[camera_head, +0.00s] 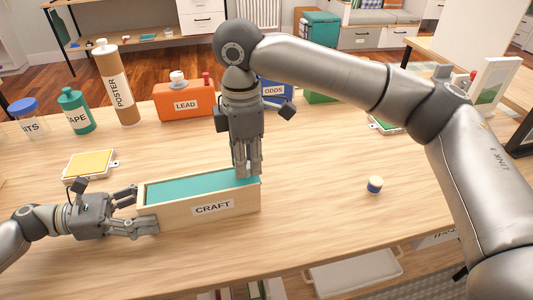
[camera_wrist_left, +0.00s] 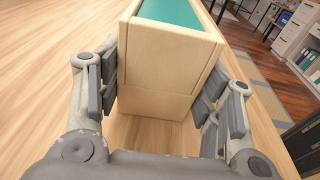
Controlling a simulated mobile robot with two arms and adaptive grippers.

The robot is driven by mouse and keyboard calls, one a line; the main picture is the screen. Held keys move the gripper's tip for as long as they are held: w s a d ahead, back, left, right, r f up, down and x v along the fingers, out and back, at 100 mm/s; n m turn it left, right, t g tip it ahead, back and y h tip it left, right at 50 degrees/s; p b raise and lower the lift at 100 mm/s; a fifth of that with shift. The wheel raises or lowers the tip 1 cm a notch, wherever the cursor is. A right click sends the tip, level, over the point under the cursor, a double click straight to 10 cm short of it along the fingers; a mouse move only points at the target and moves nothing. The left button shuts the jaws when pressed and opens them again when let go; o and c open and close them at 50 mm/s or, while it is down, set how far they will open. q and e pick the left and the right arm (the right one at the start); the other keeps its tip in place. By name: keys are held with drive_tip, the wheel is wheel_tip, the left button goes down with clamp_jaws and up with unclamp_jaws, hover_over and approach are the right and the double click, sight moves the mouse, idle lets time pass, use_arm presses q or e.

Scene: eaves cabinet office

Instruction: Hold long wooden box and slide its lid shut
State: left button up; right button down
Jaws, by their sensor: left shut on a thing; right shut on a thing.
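The long wooden box (camera_head: 180,215), labelled CRAFT, stands on the table in front of me. Its teal lid (camera_head: 190,187) lies between the side walls along most of the visible top. My left gripper (camera_head: 143,208) is shut around the box's left end, with a finger on each long side. In the left wrist view, the box end (camera_wrist_left: 165,65) sits between the finger pads, with the teal panel (camera_wrist_left: 172,12) just inside the rim. My right gripper (camera_head: 247,174) points down at the box's right end, shut on the lid there; its fingers hide the exact contact and any gap.
Behind stand a poster tube (camera_head: 115,85), a green tape bottle (camera_head: 75,112), an orange LEAD box (camera_head: 184,101) and a blue ODDS box (camera_head: 276,93). A yellow pad (camera_head: 90,164) lies at left.

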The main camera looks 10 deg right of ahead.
drive_tip(key=shift+s+a, duration=0.1)
drive_tip(key=shift+a, duration=0.4)
drive_tip(key=c, duration=1.2)
unclamp_jaws()
drive_tip(key=shift+d, duration=0.1)
wheel_tip(320, 180, up, 12)
